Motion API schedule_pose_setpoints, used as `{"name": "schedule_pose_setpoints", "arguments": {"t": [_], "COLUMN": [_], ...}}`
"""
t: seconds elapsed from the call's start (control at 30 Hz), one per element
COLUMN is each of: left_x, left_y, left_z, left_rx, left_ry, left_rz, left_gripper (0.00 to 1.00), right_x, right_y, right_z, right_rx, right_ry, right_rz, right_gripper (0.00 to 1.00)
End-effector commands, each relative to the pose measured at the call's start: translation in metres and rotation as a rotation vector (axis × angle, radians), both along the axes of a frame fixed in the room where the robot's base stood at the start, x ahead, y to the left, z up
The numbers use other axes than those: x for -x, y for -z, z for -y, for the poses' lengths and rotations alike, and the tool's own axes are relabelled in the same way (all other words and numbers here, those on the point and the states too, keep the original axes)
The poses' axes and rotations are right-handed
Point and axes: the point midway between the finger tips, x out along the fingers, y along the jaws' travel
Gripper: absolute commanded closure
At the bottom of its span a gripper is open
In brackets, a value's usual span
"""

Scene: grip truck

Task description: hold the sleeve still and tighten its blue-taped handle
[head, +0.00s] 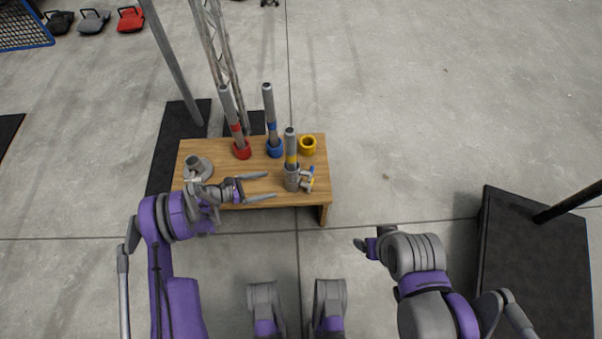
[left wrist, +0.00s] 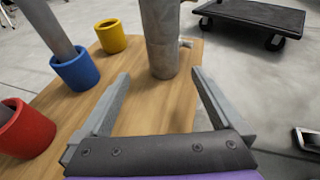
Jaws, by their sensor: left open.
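The grey sleeve (head: 292,184) stands upright near the table's right front edge, with a yellow-banded tube (head: 290,148) rising from it. Small handles (head: 308,180) stick out on its right side with bits of blue and yellow; the blue tape is too small to read clearly. My left gripper (head: 270,187) is open and empty, pointing at the sleeve from the left. In the left wrist view the sleeve (left wrist: 161,50) shows just beyond and between the fingertips. My right gripper (head: 366,246) is off the table to the right; its fingers are unclear.
On the wooden table (head: 225,152) stand a red cup (head: 241,151) and a blue cup (head: 275,150), each with a tube, an empty yellow cup (head: 308,146) and a grey flanged base (head: 198,168). A black platform (head: 535,265) lies right. Floor between is clear.

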Motion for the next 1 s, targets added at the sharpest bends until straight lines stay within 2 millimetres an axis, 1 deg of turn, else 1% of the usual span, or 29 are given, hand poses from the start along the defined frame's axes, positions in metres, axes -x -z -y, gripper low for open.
{"name": "schedule_pose_setpoints", "arguments": {"t": [0.07, 0.17, 0.27, 0.57, 0.7, 0.8, 1.0], "left_x": [0.004, 0.004, 0.001, -0.012, -0.017, -0.02, -0.023], "left_y": [0.006, 0.009, 0.012, 0.025, 0.032, 0.034, 0.036], "left_z": [0.001, 0.006, 0.015, 0.056, 0.072, 0.081, 0.09], "left_rx": [-0.009, -0.011, -0.011, -0.01, -0.009, -0.01, -0.01], "left_ry": [0.017, 0.022, 0.022, 0.021, 0.021, 0.02, 0.019], "left_rz": [0.004, 0.005, 0.005, 0.004, 0.004, 0.004, 0.004], "left_gripper": [0.0, 0.0, 0.0, 0.0, 0.0, 0.0, 0.0], "right_x": [0.0, 0.0, 0.0, -0.001, -0.002, -0.003, -0.004], "right_y": [0.0, 0.0, 0.001, 0.004, 0.015, 0.02, 0.023], "right_z": [0.0, 0.0, 0.0, 0.0, 0.0, 0.0, 0.0], "right_rx": [0.0, 0.0, 0.0, 0.0, 0.0, 0.0, 0.0], "right_ry": [0.0, 0.0, 0.0, 0.0, 0.0, 0.0, 0.0], "right_rz": [0.0, 0.0, 0.0, -0.001, -0.003, -0.004, -0.004], "right_gripper": [0.24, 0.24, 0.24, 0.24, 0.24, 0.24, 0.24]}}
